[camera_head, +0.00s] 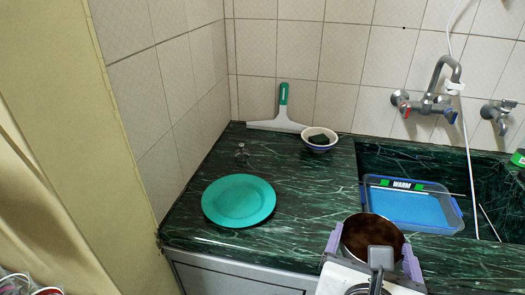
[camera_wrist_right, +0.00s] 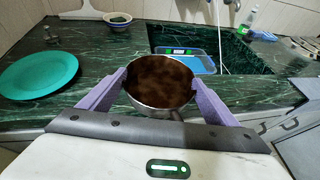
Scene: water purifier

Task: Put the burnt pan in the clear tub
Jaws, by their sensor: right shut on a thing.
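The burnt pan (camera_head: 371,237) is a round metal pan with a brown, scorched inside, at the counter's front edge. My right gripper (camera_head: 374,250) has its purple fingers on either side of the pan and is shut on it. In the right wrist view the pan (camera_wrist_right: 158,82) sits between the two fingers (camera_wrist_right: 160,92), upright. The clear tub (camera_head: 384,184), with blue water and a "WARM" label, stands in the sink behind and to the right of the pan. It also shows in the right wrist view (camera_wrist_right: 205,66). My left gripper is not in view.
A teal plate (camera_head: 238,201) lies on the green marble counter (camera_head: 300,190) to the left. A small bowl (camera_head: 318,147) with a dark sponge and a squeegee (camera_head: 282,122) are at the back wall. The tap (camera_head: 433,90) hangs over the sink.

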